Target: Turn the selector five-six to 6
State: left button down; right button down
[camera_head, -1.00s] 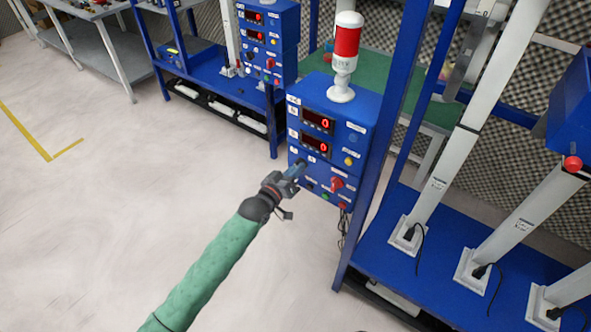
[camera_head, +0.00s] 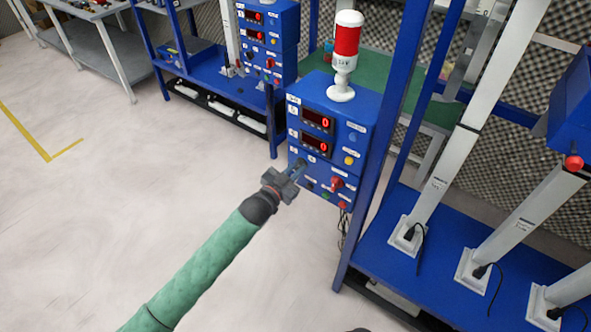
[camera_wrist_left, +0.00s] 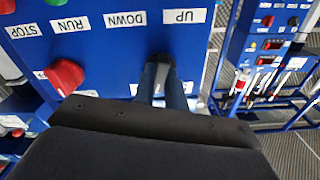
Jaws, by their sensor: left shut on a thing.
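The blue control box (camera_head: 334,118) stands at the middle of the head view, with two red number displays reading 0. My left gripper (camera_head: 297,172) reaches the lower left of its front panel. In the left wrist view its fingers (camera_wrist_left: 164,88) are closed around a black knob (camera_wrist_left: 160,62) on the panel, seemingly the selector. Most of the knob is hidden, so I cannot tell where it points. UP and DOWN labels (camera_wrist_left: 125,19) appear upside down there. A red knob (camera_head: 337,184) sits to the right of the gripper. My right gripper is not in view.
A red and white beacon (camera_head: 346,50) stands on the box. A blue frame post (camera_head: 381,150) rises close to its right. A blue bench (camera_head: 425,275) with white columns fills the right. The pale floor (camera_head: 120,220) at left is open.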

pick_arm(q)
jog(key=shift+m, duration=1.3)
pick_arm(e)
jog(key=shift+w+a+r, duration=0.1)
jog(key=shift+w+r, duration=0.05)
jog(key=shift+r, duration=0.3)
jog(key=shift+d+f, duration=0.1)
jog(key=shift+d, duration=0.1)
pick_arm(q)
jog(key=c, duration=1.4)
grip_release()
jog(key=shift+c, duration=0.2)
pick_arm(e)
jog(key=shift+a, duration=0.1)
